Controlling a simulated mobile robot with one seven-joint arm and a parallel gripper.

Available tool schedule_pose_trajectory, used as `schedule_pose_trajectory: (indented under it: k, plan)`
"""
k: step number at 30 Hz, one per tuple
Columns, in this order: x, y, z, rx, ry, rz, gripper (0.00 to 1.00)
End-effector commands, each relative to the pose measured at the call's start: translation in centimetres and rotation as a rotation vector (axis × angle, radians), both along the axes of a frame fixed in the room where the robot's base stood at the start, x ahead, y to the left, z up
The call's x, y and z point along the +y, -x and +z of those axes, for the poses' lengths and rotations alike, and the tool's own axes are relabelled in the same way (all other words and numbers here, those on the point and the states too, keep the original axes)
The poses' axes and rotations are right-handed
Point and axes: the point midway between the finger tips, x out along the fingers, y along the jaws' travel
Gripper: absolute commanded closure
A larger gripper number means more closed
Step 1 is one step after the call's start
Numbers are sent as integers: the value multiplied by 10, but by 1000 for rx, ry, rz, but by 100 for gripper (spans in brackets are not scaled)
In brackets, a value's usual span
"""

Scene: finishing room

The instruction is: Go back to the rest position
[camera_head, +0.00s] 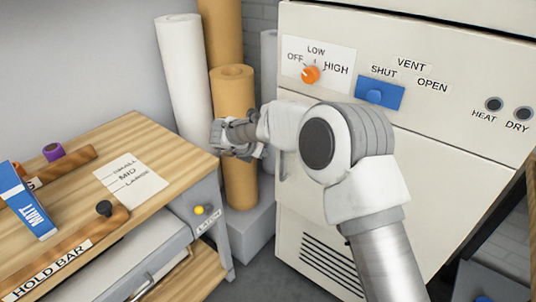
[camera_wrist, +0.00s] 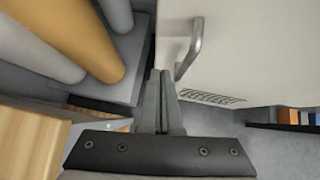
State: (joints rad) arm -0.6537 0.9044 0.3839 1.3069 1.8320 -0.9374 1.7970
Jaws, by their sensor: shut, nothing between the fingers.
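My gripper (camera_wrist: 161,76) is shut and empty in the wrist view, its two fingers together and pointing away from the wrist. In the head view my arm reaches forward, and my gripper (camera_head: 222,135) hangs in front of the tan roll, near the right end of the wooden bench. The fingertips are hard to make out there. In the wrist view the fingers lie between the rolls and the metal handle (camera_wrist: 190,48) of the cream cabinet, over the floor. I see no contact with anything.
The cream cabinet (camera_head: 440,150) stands right, with an orange knob (camera_head: 310,75) near LOW and a blue slider (camera_head: 376,95) under SHUT. The wooden bench (camera_head: 140,140) at left holds a blue MATT box (camera_head: 28,200) and a HOLD BAR (camera_head: 70,250). Upright rolls (camera_head: 185,80) stand behind.

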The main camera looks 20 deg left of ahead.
Motion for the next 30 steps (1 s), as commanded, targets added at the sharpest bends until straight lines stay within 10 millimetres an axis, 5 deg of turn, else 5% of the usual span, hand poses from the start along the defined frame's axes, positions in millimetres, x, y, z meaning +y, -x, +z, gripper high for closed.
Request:
schedule_pose_trajectory:
  k: [9, 20, 23, 30]
  plan:
    - [9, 38, 40, 0, 2, -1, 100]
    - [8, 39, 55, -19, 9, 26, 100]
    - [2, 23, 83, -81, 34, 116, 100]
    - [-33, -14, 198, -344, 265, 528, 100]
